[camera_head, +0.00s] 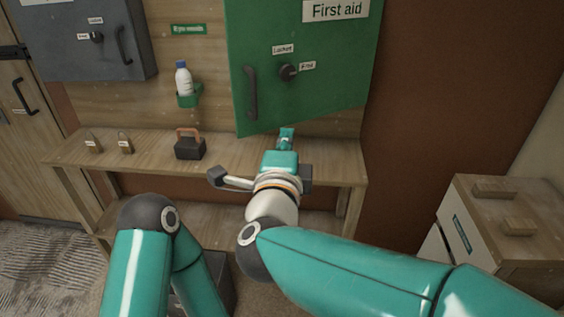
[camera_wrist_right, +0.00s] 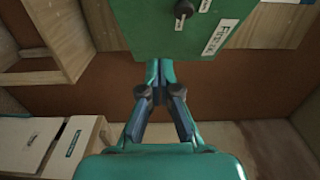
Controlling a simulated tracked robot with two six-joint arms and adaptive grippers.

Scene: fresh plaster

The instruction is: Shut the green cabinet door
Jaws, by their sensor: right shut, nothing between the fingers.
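The green cabinet door (camera_head: 300,40) hangs on the wall at the top centre of the head view, with a "First aid" sign (camera_head: 336,10), a dark handle (camera_head: 251,93) on its left side and a dark knob (camera_head: 288,71) beside labels "Locked" and "Free". Its bottom edge slants down to the left, so the handle side seems swung out towards me. My right gripper (camera_head: 287,136) is shut and empty, by the door's lower edge; contact is unclear. In the right wrist view, the door (camera_wrist_right: 165,32) lies just past the closed fingertips (camera_wrist_right: 160,66). My left gripper is out of view.
A bottle (camera_head: 183,78) sits in a green holder. A grey cabinet (camera_head: 85,40) hangs left; a wooden-topped cabinet (camera_head: 510,205) stands right.

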